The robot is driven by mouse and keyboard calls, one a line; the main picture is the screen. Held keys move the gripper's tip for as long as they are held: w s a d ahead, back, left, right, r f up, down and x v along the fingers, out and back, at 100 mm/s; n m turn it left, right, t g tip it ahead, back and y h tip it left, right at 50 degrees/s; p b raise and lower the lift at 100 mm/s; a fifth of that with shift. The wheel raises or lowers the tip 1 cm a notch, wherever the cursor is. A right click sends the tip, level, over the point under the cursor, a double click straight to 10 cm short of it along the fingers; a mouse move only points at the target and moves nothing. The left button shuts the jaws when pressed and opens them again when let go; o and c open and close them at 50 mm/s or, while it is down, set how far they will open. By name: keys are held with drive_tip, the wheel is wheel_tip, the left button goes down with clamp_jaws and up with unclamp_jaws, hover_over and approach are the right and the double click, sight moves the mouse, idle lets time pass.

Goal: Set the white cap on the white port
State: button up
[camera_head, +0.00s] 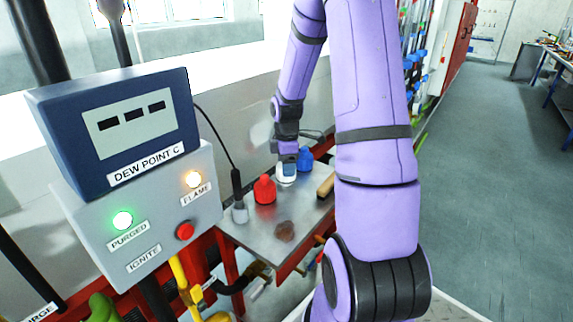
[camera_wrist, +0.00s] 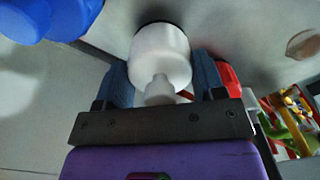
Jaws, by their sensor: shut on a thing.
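My gripper (camera_head: 287,163) is low over the metal shelf, shut on the white cap (camera_head: 286,177). In the wrist view the white cap (camera_wrist: 160,55) is a wide cylinder with a narrower knob, and the knob is between the two blue-grey fingers of my gripper (camera_wrist: 160,84). A dark edge shows at the cap's far end. I cannot make out a separate white port; it may be hidden under or behind the cap. I cannot tell whether the cap touches anything below.
A red bottle-shaped piece (camera_head: 265,190) stands close left of the cap, a blue one (camera_head: 304,158) close right. A grey cylinder with a cable (camera_head: 240,211), a brown lump (camera_head: 285,231) and a wooden handle (camera_head: 326,186) are on the metal shelf (camera_head: 262,232). A control box (camera_head: 150,225) stands left.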

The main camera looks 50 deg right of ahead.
drive_tip(key=shift+f, duration=0.65)
drive_tip(key=o, duration=0.7)
drive_tip(key=shift+c, duration=0.2)
drive_tip(key=shift+r, duration=0.1)
drive_tip(key=shift+r, duration=5.4)
